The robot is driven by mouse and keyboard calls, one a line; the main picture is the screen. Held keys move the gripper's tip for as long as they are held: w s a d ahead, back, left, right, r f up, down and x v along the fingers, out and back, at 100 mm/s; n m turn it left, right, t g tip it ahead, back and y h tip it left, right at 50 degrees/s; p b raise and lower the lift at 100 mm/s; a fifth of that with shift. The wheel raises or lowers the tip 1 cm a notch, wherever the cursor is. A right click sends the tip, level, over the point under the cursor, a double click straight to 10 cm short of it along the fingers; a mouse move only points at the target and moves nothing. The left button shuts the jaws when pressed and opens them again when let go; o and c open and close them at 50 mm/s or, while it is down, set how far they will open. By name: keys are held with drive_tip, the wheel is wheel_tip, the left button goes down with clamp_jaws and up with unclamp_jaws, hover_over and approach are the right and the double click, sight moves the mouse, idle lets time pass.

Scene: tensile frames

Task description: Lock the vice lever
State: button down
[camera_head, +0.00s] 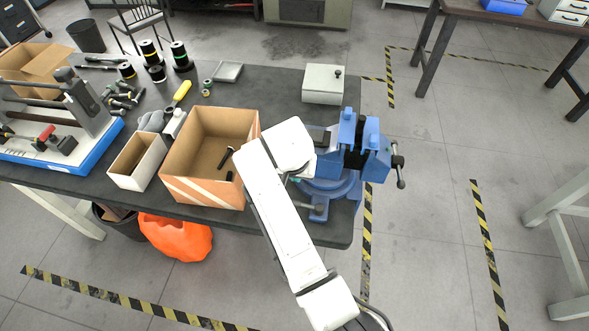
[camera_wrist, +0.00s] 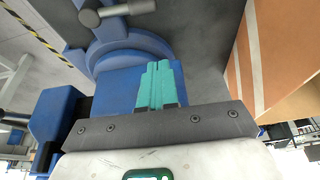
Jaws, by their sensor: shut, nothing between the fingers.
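The blue vice (camera_head: 372,150) is mounted at the right end of the dark workbench. A grey handle bar (camera_head: 400,170) sits on its right side. A grey rod (camera_head: 303,207) shows low by its round base; I cannot tell for certain which is the lock lever. In the wrist view, the blue vice (camera_wrist: 115,90) fills the middle, and a grey lever with a round knob (camera_wrist: 118,10) is at the top edge. My gripper (camera_wrist: 160,65) has its teal fingers together and empty, over the vice body and apart from that lever. In the head view my white arm hides the gripper.
A cardboard box (camera_head: 200,195) stands left of my arm, close to the gripper's side in the wrist view (camera_wrist: 270,60). A smaller box (camera_head: 128,180), a grey case (camera_head: 322,92) and tools are on the bench (camera_head: 270,85). The floor right of the vice is clear.

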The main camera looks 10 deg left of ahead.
sight(307, 207)
drive_tip(key=x, duration=0.4)
drive_tip(key=shift+w+f, duration=0.1)
drive_tip(key=shift+f, duration=0.2)
drive_tip(key=s+p, duration=0.2)
drive_tip(key=s, duration=0.1)
drive_tip(key=shift+a, duration=0.1)
drive_tip(key=shift+s+f, duration=0.2)
drive_tip(key=shift+s, duration=0.35)
drive_tip(key=shift+w+f+b, duration=0.1)
drive_tip(key=shift+f+b, duration=0.05)
drive_tip(key=shift+b, duration=0.2)
